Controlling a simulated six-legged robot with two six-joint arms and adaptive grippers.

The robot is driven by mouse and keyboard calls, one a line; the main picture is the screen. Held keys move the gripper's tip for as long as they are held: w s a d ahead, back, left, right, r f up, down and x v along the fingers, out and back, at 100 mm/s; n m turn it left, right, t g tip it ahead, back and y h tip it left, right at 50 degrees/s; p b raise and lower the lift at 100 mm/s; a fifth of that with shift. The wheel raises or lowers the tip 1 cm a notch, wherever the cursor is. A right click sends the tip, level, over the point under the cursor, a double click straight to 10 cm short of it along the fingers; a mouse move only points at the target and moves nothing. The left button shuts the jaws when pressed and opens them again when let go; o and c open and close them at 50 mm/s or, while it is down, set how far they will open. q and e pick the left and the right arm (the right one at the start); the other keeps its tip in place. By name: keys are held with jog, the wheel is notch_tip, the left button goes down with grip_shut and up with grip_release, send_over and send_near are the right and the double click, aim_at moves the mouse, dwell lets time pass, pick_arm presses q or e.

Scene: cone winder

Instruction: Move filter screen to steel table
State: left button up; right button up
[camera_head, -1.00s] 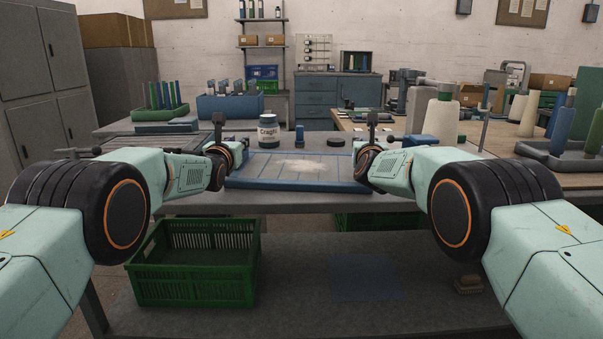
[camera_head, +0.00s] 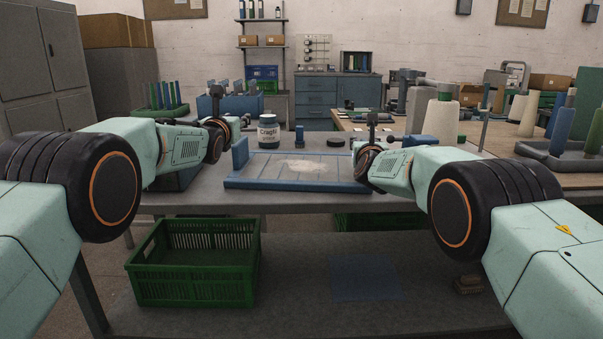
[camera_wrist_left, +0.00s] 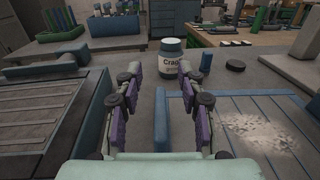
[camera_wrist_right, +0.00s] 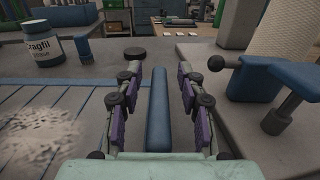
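The filter screen appears to be the flat blue-framed panel with grey slats and a pale dust patch (camera_head: 285,182), lying on a grey table (camera_head: 300,203). It has a raised blue bar at its left end (camera_head: 240,153) and another at its right end (camera_wrist_right: 157,115). I cannot tell which table is the steel one.
A labelled jar (camera_head: 268,132) stands behind the panel, with a dark puck (camera_head: 335,142) to its right. A slatted grey surface (camera_wrist_left: 35,120) lies left of the panel. A green crate (camera_head: 195,265) sits on the lower shelf. A wooden table (camera_head: 480,140) stands right.

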pick_arm(q)
jog(key=shift+r, duration=2.05)
pick_arm(e)
jog(key=shift+s+a, duration=0.25)
jog(key=shift+s, duration=1.75)
jog(key=shift+s+a, duration=0.25)
jog(key=shift+s, duration=1.7)
jog(key=shift+s+a, duration=0.25)
jog(key=shift+s, duration=1.75)
